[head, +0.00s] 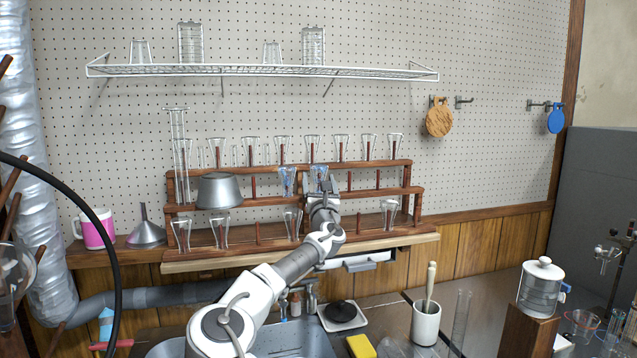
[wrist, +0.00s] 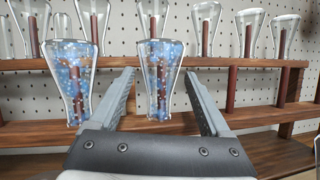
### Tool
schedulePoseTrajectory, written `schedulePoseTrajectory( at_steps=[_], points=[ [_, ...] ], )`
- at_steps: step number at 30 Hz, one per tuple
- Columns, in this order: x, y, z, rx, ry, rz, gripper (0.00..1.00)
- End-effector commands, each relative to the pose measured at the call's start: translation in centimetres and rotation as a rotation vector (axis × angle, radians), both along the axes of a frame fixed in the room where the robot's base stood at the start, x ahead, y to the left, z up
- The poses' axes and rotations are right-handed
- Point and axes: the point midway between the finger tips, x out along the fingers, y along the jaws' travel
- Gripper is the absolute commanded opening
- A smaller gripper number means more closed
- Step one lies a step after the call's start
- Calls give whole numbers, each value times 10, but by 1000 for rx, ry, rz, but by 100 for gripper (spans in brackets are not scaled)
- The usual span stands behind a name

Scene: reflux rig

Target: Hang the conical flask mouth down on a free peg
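Two conical flasks with blue, white-speckled contents or colouring hang mouth down on pegs in the rack's middle row. The left blue flask (wrist: 73,75) stands clear of my gripper (wrist: 160,74). The right blue flask (wrist: 160,72) is in line with the gap between my fingers, with a brown peg showing inside it. My fingers are apart on either side of it, with no clear contact. In the head view my gripper (head: 321,186) partly hides this flask. Bare pegs (head: 349,181) (head: 378,179) show to the right in the middle row; one also shows in the wrist view (wrist: 232,87).
The wooden rack (head: 300,246) holds several clear flasks mouth down on its top and bottom rows. A grey metal vessel (head: 220,191) covers the middle row's left part. A bare peg (head: 257,233) shows in the bottom row. A wire shelf (head: 260,71) with glassware is above.

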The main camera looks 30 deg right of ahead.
Motion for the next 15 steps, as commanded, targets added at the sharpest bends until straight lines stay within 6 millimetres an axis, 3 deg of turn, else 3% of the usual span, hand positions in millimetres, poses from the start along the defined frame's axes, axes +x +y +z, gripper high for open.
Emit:
schedulePoseTrajectory(
  at_steps=[8,15],
  points=[
    [-1,0,-3,1,3,-3,81],
    [-19,8,-12,2,4,-4,81]
  ],
)
